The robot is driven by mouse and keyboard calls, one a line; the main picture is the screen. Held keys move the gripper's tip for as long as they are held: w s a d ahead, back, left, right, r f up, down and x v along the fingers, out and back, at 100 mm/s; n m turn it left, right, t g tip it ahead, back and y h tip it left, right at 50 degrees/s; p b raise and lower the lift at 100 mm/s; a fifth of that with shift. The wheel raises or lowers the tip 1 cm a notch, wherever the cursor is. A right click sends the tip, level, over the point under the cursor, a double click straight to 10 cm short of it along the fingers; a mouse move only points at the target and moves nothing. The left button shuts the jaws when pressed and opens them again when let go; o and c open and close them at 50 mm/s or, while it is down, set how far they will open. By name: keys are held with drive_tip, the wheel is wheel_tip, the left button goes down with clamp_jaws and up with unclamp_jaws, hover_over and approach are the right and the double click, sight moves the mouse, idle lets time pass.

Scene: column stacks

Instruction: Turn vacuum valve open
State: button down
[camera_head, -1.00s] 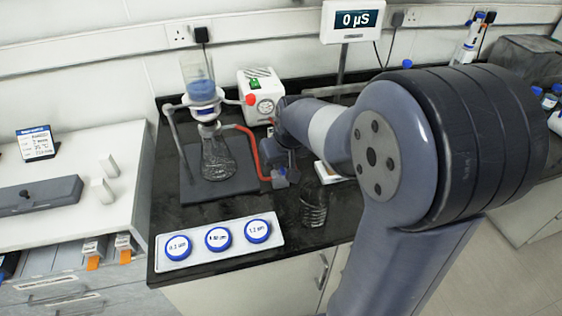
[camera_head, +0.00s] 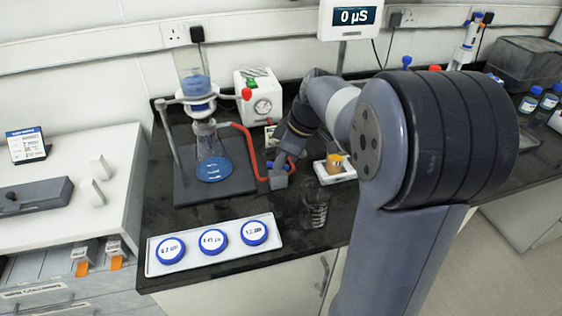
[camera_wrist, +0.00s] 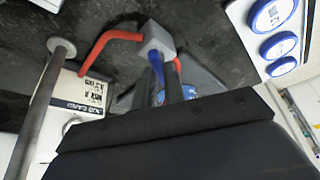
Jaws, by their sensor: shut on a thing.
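The vacuum valve is a small grey block (camera_head: 279,181) with a blue handle, at the end of the red hose (camera_head: 248,140). In the wrist view the valve block (camera_wrist: 154,40) is at top centre. My gripper (camera_head: 283,163) reaches down onto the valve. In the wrist view its dark fingers (camera_wrist: 166,84) are shut on the blue handle (camera_wrist: 176,64), which they partly hide. The glass flask (camera_head: 211,150) stands on a dark base with blue liquid in its bottom. The funnel (camera_head: 195,88) above it also holds blue liquid.
A white pump (camera_head: 259,92) with a gauge stands behind the valve. A clear beaker (camera_head: 315,210) is in front, right of a white tray (camera_head: 215,262) with blue-rimmed discs. A small tray (camera_head: 335,180) with a yellow item lies to the right. A metal stand rod (camera_wrist: 38,110) crosses the wrist view.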

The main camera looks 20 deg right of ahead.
drive_tip(key=n, duration=0.2)
drive_tip(key=n+g, duration=0.1)
drive_tip(key=n, duration=0.1)
drive_tip(key=n+g, duration=0.1)
drive_tip(key=shift+w+n, duration=0.25)
drive_tip(key=shift+n, duration=0.15)
idle(0.4)
drive_tip(key=c, duration=1.5)
unclamp_jaws()
drive_tip(key=v, duration=1.1)
drive_tip(key=shift+w+d+f+p, duration=0.15)
drive_tip(key=shift+w+d+p, duration=0.1)
drive_tip(key=shift+p, duration=0.1)
drive_tip(key=shift+f, duration=0.1)
drive_tip(key=x, duration=1)
drive_tip(key=shift+s+a+f+b, duration=0.25)
drive_tip(key=shift+a+b, duration=0.05)
drive_tip(key=shift+a, duration=0.1)
drive_tip(key=shift+y, duration=0.3)
